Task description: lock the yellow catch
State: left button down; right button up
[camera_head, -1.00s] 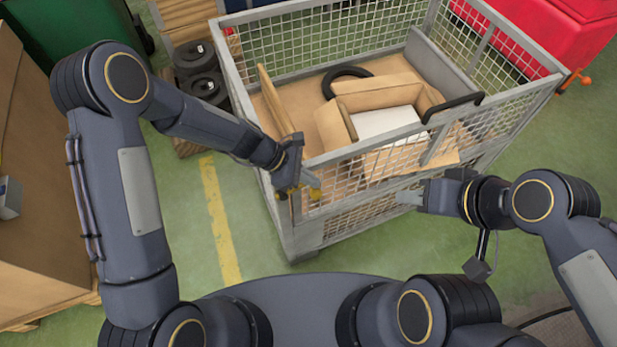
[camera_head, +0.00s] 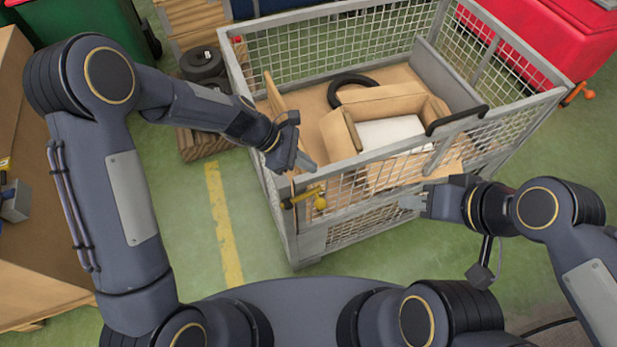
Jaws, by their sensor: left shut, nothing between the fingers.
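The yellow catch (camera_head: 301,198) is on the near left corner of the grey mesh cage (camera_head: 375,172), just below its top front rail. It shows as a roughly level yellow bar with a rounded yellow knob at its right end. Whether its bolt is engaged is too small to tell. My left gripper (camera_head: 303,163) is shut and empty, above the catch and apart from it, near the cage's front left corner. My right gripper (camera_head: 413,202) is at the front mesh, right of the catch. Its fingertips are too small to tell whether they are open.
The cage holds an open cardboard box (camera_head: 340,135), a black ring (camera_head: 352,82) and upright boards. A black handle (camera_head: 457,119) is on the front rail. Black rolls (camera_head: 203,66) stand behind left, a red bin (camera_head: 545,45) behind right.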

pick_arm(q)
jog(key=r, duration=0.1)
jog(key=w+r, duration=0.1)
jog(key=r, duration=0.1)
jog(key=w+r, duration=0.1)
jog(key=shift+d+r, duration=0.25)
jog(key=shift+d, duration=0.05)
jog(key=s+a+r+m+t+y, duration=0.1)
jog(key=s+a+r+m+t, duration=0.2)
jog(key=a+r, duration=0.35)
jog(key=s+a+r+m, duration=0.3)
jog(key=s+a+r, duration=0.15)
jog(key=a, duration=0.25)
jog(key=s+a+m+t+y, duration=0.2)
jog(key=s+a+m, duration=0.2)
jog(key=s, duration=0.3)
jog(key=s+a+m+t+y, duration=0.1)
jog(key=s+a+m+t, duration=0.1)
jog(key=s+a+m, duration=0.2)
jog(key=s+a, duration=0.2)
jog(key=s, duration=0.1)
jog(key=shift+s+a+r+y, duration=0.25)
jog(key=shift+s+r+y, duration=0.05)
jog(key=shift+s+y, duration=0.1)
